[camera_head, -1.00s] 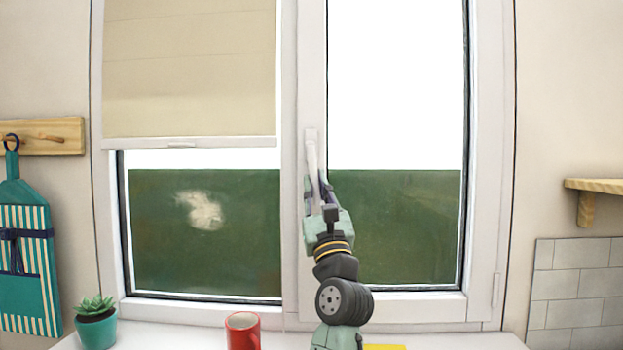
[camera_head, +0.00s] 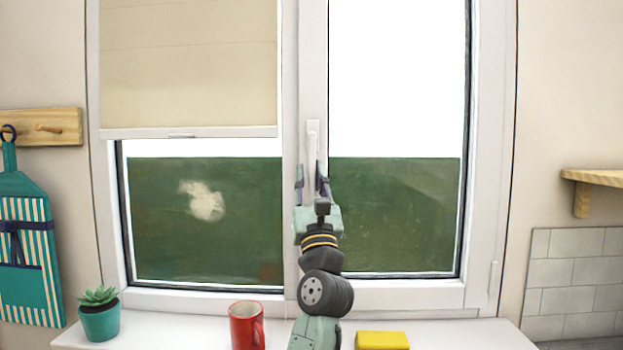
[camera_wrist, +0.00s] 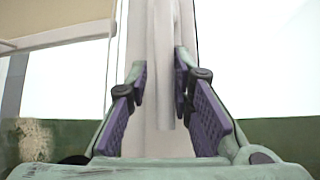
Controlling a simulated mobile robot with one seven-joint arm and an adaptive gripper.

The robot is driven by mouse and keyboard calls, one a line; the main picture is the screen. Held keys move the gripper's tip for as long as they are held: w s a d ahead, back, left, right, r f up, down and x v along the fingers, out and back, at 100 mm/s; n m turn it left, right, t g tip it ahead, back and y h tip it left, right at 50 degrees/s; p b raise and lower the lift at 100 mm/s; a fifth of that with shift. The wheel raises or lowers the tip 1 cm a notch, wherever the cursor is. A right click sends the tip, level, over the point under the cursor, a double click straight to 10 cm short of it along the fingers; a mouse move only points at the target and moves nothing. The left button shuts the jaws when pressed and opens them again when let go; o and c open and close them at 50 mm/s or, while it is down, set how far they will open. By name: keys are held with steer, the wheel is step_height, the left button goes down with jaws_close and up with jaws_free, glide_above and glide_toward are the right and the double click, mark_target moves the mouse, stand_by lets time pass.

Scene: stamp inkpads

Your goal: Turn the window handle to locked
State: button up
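The white window handle (camera_head: 313,150) is on the frame between the two panes. It hangs straight down from its mount. My gripper (camera_head: 310,180) is in front of the handle's lower part, with a finger to each side. In the wrist view the handle (camera_wrist: 165,60) comes down between the purple-padded fingers of my gripper (camera_wrist: 160,85). Gaps show on both sides of the handle, so the fingers are open and apart from it.
On the sill (camera_head: 180,330) stand a green potted succulent (camera_head: 99,318), a red mug (camera_head: 246,326) and a yellow block (camera_head: 382,341). A beige blind (camera_head: 190,65) covers the upper left pane. A wooden shelf (camera_head: 597,178) is on the right wall.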

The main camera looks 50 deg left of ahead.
steer(key=shift+o, duration=1.2)
steer(key=shift+w, duration=0.1)
steer(key=shift+d, duration=0.1)
steer(key=v, duration=1.2)
